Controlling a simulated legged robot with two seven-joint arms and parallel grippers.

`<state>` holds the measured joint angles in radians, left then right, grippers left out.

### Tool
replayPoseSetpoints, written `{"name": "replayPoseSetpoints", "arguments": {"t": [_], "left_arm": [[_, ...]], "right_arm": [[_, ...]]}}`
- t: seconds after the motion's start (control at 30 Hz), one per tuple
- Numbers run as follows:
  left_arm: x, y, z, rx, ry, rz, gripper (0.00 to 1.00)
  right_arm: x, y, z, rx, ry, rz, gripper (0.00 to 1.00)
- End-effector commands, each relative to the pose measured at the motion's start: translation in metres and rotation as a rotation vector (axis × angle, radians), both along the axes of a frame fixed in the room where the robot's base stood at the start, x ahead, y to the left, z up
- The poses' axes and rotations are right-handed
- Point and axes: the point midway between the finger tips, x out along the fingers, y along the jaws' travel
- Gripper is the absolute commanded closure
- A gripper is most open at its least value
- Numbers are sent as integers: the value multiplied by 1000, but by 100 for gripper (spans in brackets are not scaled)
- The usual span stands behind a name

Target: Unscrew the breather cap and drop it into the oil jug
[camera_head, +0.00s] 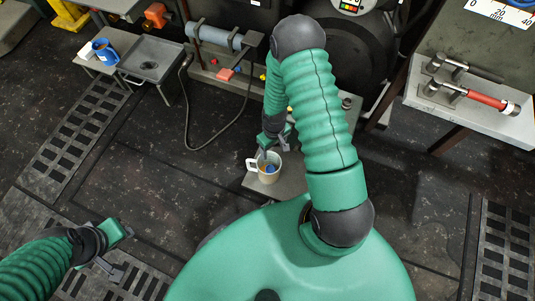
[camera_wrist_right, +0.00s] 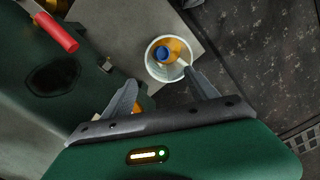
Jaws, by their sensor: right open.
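A pale jug (camera_head: 258,174) with a side handle stands on a small grey stand; it also shows in the right wrist view (camera_wrist_right: 149,68). Orange-amber oil shows inside it. A small round blue piece, which looks like the breather cap (camera_head: 270,168), is inside the jug in both views (camera_wrist_right: 162,54). My right gripper (camera_head: 275,143) is just above and behind the jug. In the right wrist view its fingers (camera_wrist_right: 163,84) are spread and empty, with one fingertip near the jug's rim. My left gripper (camera_head: 118,252) is open and empty at the lower left, far from the jug.
A grey cylinder (camera_head: 214,37) and a hanging cable are on the machine. A red-handled tool (camera_head: 486,99) lies on the right bench. The floor at centre left is clear.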

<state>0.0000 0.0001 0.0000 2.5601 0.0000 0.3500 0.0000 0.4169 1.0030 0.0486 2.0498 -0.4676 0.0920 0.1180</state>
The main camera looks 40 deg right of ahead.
Motion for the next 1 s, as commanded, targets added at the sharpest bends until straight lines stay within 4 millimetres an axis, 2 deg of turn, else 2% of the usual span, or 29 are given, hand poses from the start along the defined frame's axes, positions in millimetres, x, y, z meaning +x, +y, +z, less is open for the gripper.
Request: {"name": "replayPoseSetpoints", "arguments": {"t": [0.03, 0.1, 0.2, 0.37, 0.5, 0.93, 1.0], "left_arm": [[0, 0, 19, 0, 0, 0, 64], [0, 0, 31, 0, 0, 0, 64], [0, 0, 45, 0, 0, 0, 64], [0, 0, 59, 0, 0, 0, 64], [0, 0, 62, 0, 0, 0, 64], [0, 0, 61, 0, 0, 0, 64], [0, 0, 61, 0, 0, 0, 64]], "right_arm": [[1, 0, 26, 0, -2, -1, 33], [1, 0, 47, 0, -2, -2, 33], [0, 0, 75, 0, 0, -1, 33], [0, 0, 104, 1, 1, -1, 33], [0, 0, 113, 1, 2, 1, 33], [0, 1, 112, 1, 2, 0, 33], [1, 2, 118, -3, -3, 3, 33]]}}
